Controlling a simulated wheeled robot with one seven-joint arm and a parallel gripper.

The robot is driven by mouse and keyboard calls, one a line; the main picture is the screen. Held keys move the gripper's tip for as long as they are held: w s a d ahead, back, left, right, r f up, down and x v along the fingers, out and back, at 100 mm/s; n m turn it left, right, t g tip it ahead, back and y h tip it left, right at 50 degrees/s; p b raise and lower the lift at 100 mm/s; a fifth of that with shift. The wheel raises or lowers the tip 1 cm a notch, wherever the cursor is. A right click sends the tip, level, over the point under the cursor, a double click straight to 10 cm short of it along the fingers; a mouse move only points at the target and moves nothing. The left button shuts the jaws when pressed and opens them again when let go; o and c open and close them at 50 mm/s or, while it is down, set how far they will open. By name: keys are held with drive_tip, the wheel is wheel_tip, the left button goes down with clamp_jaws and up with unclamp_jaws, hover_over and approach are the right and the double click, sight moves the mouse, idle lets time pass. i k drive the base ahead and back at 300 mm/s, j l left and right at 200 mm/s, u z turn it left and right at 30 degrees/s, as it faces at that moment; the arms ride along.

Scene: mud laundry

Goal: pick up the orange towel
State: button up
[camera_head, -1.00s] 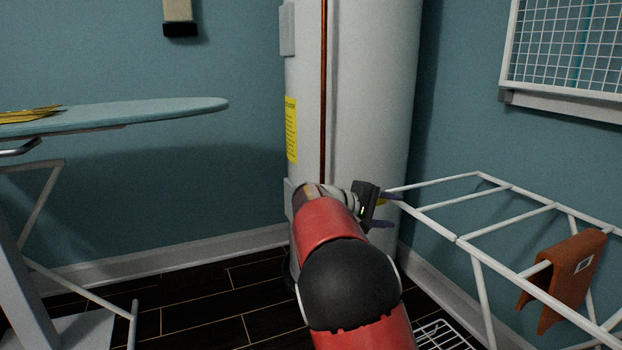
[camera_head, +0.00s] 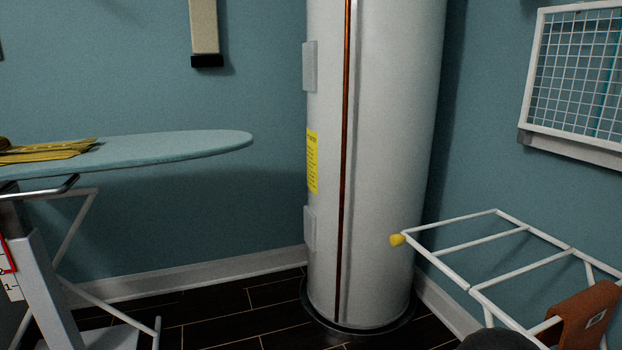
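The orange towel (camera_head: 587,316) hangs over a bar of the white drying rack at the lower right of the head view. My gripper is not in the head view. Only a dark rounded part of my arm shows at the bottom edge, left of the towel.
A white water heater (camera_head: 385,160) stands in the middle. An ironing board (camera_head: 190,146) with yellow cloth (camera_head: 48,152) is at the left. Dark floor shows between them.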

sight(586, 315)
drive_tip(key=z, duration=1.35)
